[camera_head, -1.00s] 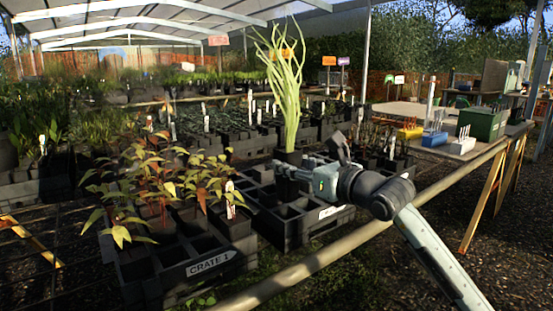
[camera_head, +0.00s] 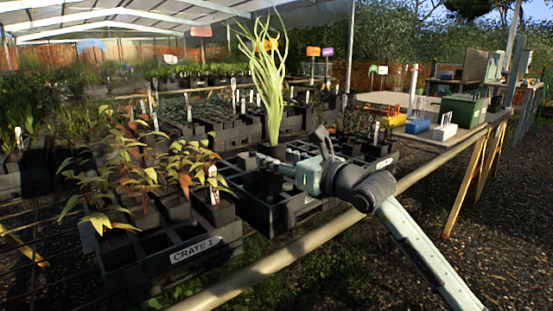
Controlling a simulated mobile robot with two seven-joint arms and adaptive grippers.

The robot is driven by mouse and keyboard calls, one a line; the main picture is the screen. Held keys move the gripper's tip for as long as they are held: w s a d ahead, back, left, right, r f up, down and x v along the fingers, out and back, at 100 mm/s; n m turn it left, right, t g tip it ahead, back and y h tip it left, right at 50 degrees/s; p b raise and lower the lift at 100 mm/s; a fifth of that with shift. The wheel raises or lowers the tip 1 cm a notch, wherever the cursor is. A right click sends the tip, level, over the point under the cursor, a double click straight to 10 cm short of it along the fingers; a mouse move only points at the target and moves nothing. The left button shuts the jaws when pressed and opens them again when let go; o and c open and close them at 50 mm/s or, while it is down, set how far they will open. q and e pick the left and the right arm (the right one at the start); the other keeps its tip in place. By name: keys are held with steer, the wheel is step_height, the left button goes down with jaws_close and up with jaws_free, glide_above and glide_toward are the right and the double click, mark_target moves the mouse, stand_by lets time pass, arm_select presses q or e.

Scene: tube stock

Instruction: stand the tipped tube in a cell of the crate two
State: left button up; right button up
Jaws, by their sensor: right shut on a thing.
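The tube (camera_head: 272,151) is a black square pot with a tall tuft of pale green, grass-like leaves. It stands roughly upright. My right gripper (camera_head: 285,169) is shut on it from the right side. The tube is over the left part of a black celled crate (camera_head: 288,216), which I take as crate two; its white label is mostly hidden or unreadable. The gripper and the shadow hide where the tube's bottom is, so I cannot tell whether it is inside a cell. My left gripper is not in view.
Crate 1 (camera_head: 196,250), with leafy reddish plants, stands at the left, with empty front cells. A pale rail (camera_head: 280,262) runs along the bench front, below my right arm. A green box (camera_head: 462,111) and a blue holder (camera_head: 417,126) stand on the table at the right.

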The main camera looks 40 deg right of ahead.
mark_target(278, 182)
steer(key=shift+f+b, duration=0.1)
steer(key=shift+b, duration=0.2)
stand_by(0.4)
steer(key=shift+f+b, duration=2.35)
steer(key=shift+f, duration=0.3)
steer(key=o, duration=1.3)
steer(key=shift+o, duration=0.2)
steer(key=shift+s, duration=0.1)
steer(key=s, duration=1.2)
steer(key=shift+d+r, duration=0.35)
steer(key=shift+d, duration=0.1)
